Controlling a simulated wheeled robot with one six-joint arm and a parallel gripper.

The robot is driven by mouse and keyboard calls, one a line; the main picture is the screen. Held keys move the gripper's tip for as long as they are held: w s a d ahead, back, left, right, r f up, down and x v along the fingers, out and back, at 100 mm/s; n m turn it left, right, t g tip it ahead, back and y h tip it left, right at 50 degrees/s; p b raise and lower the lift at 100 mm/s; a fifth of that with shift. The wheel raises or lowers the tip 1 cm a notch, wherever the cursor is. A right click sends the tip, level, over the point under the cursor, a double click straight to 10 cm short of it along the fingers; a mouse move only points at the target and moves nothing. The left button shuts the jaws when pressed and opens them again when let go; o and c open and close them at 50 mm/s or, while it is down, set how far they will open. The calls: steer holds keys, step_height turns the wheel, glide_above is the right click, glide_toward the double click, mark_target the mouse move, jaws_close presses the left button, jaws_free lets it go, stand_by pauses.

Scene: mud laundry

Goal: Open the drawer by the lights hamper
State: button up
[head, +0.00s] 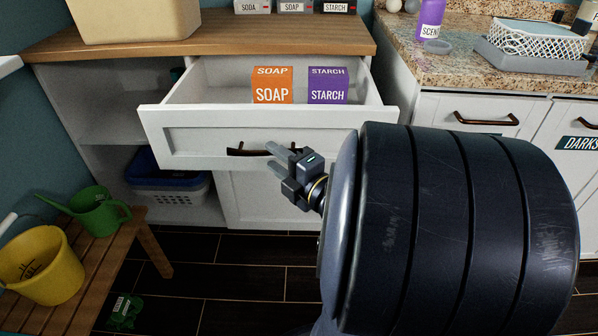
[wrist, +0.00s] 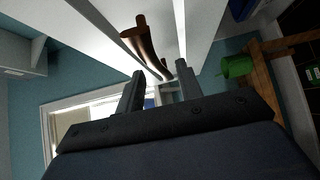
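A white drawer (head: 200,136) under the wooden counter is pulled well out. An orange SOAP box (head: 272,86) and a purple STARCH box (head: 328,86) stand inside it. Its dark bronze handle (head: 243,152) is on the drawer front, and the handle (wrist: 146,46) also shows in the wrist view. My gripper (head: 272,158) is at the right part of the handle. Its fingers are apart in the wrist view (wrist: 160,76), with the handle's far end appearing between or just beyond the tips. I cannot tell whether they touch it. No hamper labelled lights is visible.
A wooden bench (head: 100,245) at left holds a green watering can (head: 95,212) and a yellow bucket (head: 40,265). A white basket (head: 170,195) sits on the low shelf. A DARKS-labelled cabinet front (head: 575,143) is at right. A green item (head: 125,310) lies on the dark floor.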

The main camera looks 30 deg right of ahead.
mark_target(267, 154)
steer(key=s+d+p, duration=0.1)
steer(key=s, duration=0.6)
steer(key=shift+d, duration=0.15)
steer(key=shift+w, duration=0.1)
stand_by(0.6)
steer(key=shift+w+a+b, duration=0.3)
steer(key=shift+w+a, duration=0.05)
steer(key=shift+w, duration=1.4)
steer(key=shift+w+a+b, duration=0.35)
steer(key=shift+w, duration=1.35)
steer(key=shift+w+a+b, duration=0.3)
steer(key=shift+w+a, duration=0.05)
steer(key=shift+w, duration=1.4)
steer(key=shift+a, duration=0.1)
